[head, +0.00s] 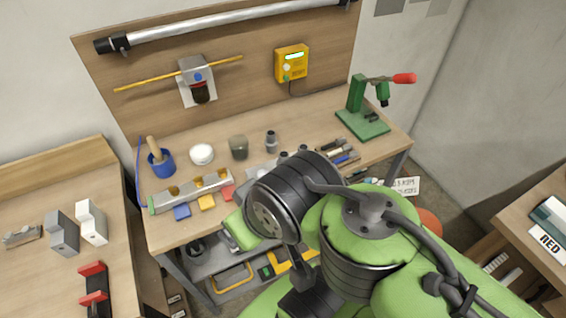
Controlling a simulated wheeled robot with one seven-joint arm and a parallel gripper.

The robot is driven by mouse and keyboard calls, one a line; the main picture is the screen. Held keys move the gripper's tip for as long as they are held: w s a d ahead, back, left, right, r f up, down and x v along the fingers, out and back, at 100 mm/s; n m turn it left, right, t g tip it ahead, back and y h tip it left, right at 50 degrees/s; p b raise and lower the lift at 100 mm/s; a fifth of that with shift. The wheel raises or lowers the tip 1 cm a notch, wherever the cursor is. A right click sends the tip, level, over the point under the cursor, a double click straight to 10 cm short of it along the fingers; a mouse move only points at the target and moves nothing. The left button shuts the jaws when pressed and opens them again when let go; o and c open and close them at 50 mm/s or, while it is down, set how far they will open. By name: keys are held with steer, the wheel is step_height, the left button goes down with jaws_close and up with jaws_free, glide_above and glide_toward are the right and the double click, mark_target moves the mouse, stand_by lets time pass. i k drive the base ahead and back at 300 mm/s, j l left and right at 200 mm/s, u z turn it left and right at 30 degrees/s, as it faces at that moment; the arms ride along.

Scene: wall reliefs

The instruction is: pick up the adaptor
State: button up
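I cannot tell for certain which thing is the adaptor. A small dark grey stepped cylinder (271,141) stands upright on the workbench (225,135), right of a dark cup, and may be it. Similar small dark pieces (284,157) show just above my arm, partly hidden by it. My green and black arm reaches over the bench's front right part from the lower right. Its end is hidden behind its own links, so my gripper's fingers do not show.
On the bench stand a blue pot (161,163), a white bowl (202,154), the dark cup (239,148), a long grey block with holes (191,191) and a green press (363,118). A second table (60,200) is at left.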

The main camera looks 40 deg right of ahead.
mark_target(271, 142)
steer(key=l+z, duration=0.1)
steer(key=z, duration=0.25)
steer(key=i+z, duration=0.1)
steer(key=z, duration=0.25)
steer(key=i+l+z, duration=0.1)
steer(key=z, duration=0.25)
